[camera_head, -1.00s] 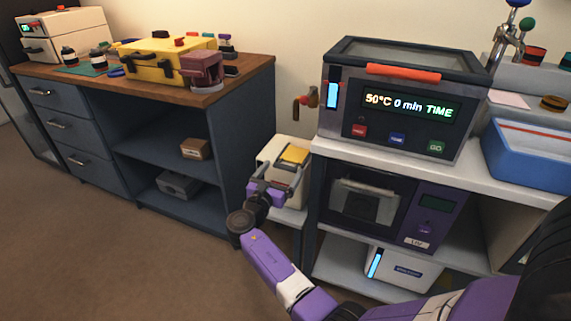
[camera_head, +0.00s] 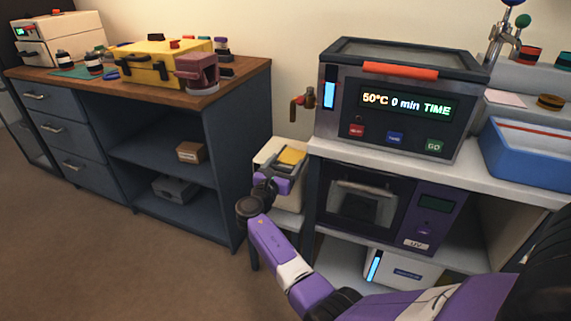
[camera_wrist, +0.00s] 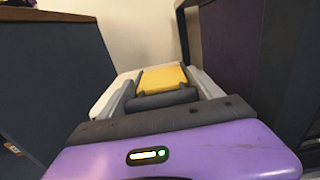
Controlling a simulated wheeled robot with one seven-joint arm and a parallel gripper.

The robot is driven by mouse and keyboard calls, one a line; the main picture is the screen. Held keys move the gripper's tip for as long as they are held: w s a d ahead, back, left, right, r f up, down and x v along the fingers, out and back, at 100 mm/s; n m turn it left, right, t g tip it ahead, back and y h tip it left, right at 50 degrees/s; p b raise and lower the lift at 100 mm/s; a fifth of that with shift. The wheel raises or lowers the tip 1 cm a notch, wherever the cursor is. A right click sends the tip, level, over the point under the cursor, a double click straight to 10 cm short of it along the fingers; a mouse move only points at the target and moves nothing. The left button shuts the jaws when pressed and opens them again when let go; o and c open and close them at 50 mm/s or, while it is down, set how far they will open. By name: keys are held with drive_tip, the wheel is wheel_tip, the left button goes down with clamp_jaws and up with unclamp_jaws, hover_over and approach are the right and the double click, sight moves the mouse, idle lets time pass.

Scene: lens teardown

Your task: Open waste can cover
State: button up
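The waste can is a cream box (camera_head: 267,152) with a yellow panel (camera_head: 291,156) on top. It stands low between the dark blue cabinet and the appliance shelf. In the wrist view the yellow panel (camera_wrist: 164,78) is straight ahead, with cream surface (camera_wrist: 105,98) at its sides. My gripper (camera_head: 279,175) is at the can's near side, close to the yellow panel. In the wrist view its grey fingers (camera_wrist: 162,86) are spread, with a dark bar between them below the panel. I cannot tell whether they touch the can. The cover looks closed.
The blue cabinet (camera_head: 226,150) stands close on the left. The shelf with the heater (camera_head: 405,100) and a purple UV unit (camera_head: 430,215) stands close on the right. A brass tap (camera_head: 303,101) is above the can. Open floor lies in front of the cabinet.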

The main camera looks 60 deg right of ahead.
sight(281, 170)
drive_tip(key=c, duration=1)
drive_tip(key=a+p, duration=0.2)
drive_tip(key=a, duration=0.1)
drive_tip(key=a+p, duration=0.2)
drive_tip(key=a, duration=0.2)
drive_tip(key=shift+s+r, duration=0.15)
drive_tip(key=shift+s, duration=0.05)
drive_tip(key=shift+s+a, duration=0.1)
drive_tip(key=shift+a, duration=0.2)
drive_tip(key=o, duration=2)
drive_tip(key=shift+o, duration=0.2)
